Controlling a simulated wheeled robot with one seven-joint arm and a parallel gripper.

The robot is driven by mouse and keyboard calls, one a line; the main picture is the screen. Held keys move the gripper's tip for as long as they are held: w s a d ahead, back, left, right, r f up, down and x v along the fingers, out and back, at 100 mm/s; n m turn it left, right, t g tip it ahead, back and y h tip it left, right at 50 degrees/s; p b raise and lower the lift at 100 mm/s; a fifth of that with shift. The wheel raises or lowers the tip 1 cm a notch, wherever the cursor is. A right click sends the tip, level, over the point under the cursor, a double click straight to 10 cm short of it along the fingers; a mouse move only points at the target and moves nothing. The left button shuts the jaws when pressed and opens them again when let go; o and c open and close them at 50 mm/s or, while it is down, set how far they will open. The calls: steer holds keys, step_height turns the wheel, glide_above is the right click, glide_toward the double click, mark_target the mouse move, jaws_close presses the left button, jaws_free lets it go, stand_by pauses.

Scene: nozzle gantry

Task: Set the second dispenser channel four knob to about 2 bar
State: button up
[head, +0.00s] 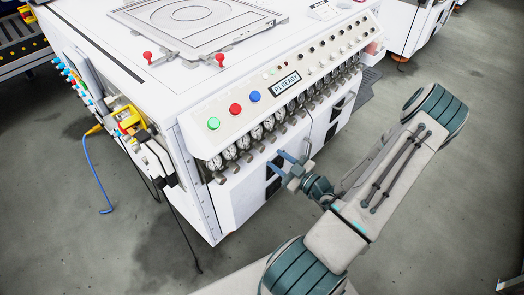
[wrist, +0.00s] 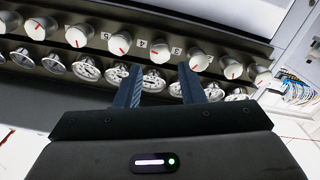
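A row of white knobs with red pointer marks crosses the wrist view, with a row of round gauges beside it. The labels 5, 4 and 3 show between knobs. One knob (wrist: 160,52) lies between labels 4 and 3; I cannot tell which label belongs to it. A gauge (wrist: 153,80) sits between my fingertips in that view. My gripper (wrist: 160,80) is open and empty, its fingers pointing toward the rows and apart from the knobs. In the head view my gripper (head: 279,161) is in front of the white cabinet, below the gauge row (head: 256,132). Gauge readings are too small to tell.
The cabinet's sloped panel (head: 320,62) carries green, red and blue buttons and a display reading P1 READY. Cables and a yellow fitting (head: 128,117) are at the cabinet's left side. The floor in front is clear.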

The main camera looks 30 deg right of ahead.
mark_target(263, 150)
steer(key=b+x, duration=0.1)
steer(key=x, duration=0.6)
steer(key=shift+w+a, duration=0.1)
steer(key=shift+w, duration=0.1)
steer(key=c, duration=0.7)
